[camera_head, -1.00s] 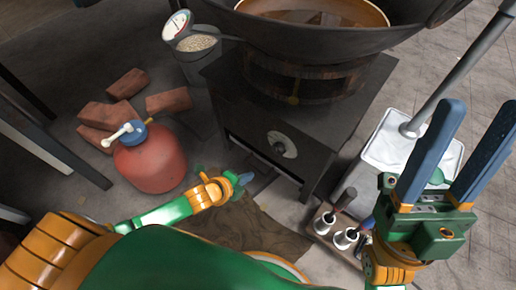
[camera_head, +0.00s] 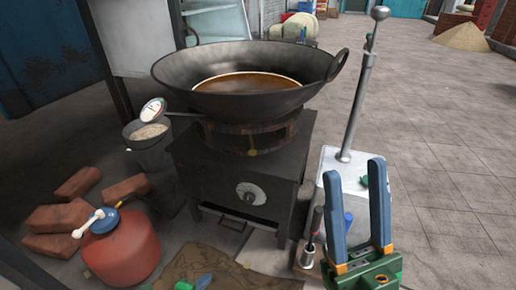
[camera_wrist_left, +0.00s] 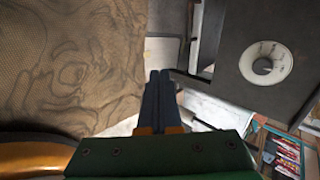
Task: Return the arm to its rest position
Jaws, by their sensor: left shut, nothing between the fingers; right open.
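My left gripper (camera_wrist_left: 158,100) is shut and empty in the left wrist view, its two dark fingers together. It points past a brown cloth (camera_wrist_left: 70,60) toward the base of the stove. In the head view only the blue tip of my left gripper (camera_head: 203,281) shows at the bottom edge, over the cloth (camera_head: 190,262) in front of the stove. My right gripper (camera_head: 355,215) is open and empty at the lower right, its blue fingers upright and apart, in front of the white box.
A black stove (camera_head: 225,170) with a dial carries a large wok (camera_head: 185,85) of brown liquid. A red jug (camera_head: 125,250), bricks (camera_head: 60,218) and a grain bucket (camera_head: 150,150) stand left. A white box (camera_head: 345,180) with a metal pole stands right. The paved floor further right is clear.

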